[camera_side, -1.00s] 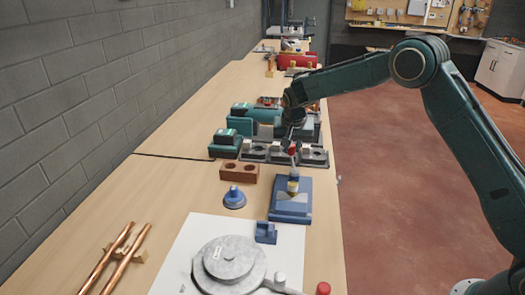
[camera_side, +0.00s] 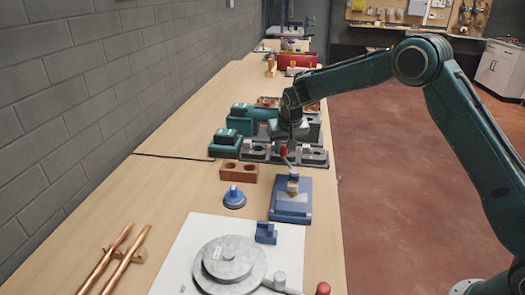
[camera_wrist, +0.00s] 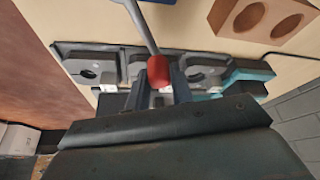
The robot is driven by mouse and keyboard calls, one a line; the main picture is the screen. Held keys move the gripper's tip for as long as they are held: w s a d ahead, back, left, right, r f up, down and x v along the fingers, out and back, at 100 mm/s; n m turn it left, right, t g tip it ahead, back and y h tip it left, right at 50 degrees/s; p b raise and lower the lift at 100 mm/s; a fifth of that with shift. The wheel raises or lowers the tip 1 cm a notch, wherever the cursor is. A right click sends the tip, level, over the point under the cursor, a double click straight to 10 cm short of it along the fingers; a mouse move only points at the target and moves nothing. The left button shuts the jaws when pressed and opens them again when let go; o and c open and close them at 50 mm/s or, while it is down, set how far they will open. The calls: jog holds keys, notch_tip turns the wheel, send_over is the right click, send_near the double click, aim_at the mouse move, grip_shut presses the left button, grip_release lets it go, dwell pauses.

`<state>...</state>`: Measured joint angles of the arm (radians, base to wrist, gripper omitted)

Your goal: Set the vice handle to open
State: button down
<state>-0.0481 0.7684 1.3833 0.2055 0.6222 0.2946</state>
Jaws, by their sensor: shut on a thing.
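The vice handle is a thin grey bar (camera_wrist: 143,28) with a red knob (camera_wrist: 158,72) at its end. In the wrist view my gripper (camera_wrist: 160,84) has one finger on each side of the knob and is shut on it. In the side view the red knob (camera_side: 283,149) shows just below my gripper (camera_side: 284,142), with the bar slanting down to the right from it. The row of grey vices (camera_side: 315,158) stands behind the knob in the side view. Which vice part the bar joins is hard to make out.
A blue base with a yellow part (camera_side: 291,207) stands in front of the knob. A brown block with two holes (camera_side: 239,172) and a round blue piece (camera_side: 234,198) lie left. Green-and-black tools (camera_side: 225,143) stand behind.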

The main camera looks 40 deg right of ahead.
jog(key=shift+w+a+n+y, duration=0.2)
jog(key=shift+a+n+y, duration=0.5)
jog(key=shift+a+n, duration=0.8)
jog(key=shift+d, duration=0.2)
jog(key=c, duration=1.2)
grip_release()
jog(key=v, duration=1.4)
jog(key=shift+s+t, duration=0.25)
jog(key=shift+t, duration=0.05)
jog(key=shift+s, duration=0.1)
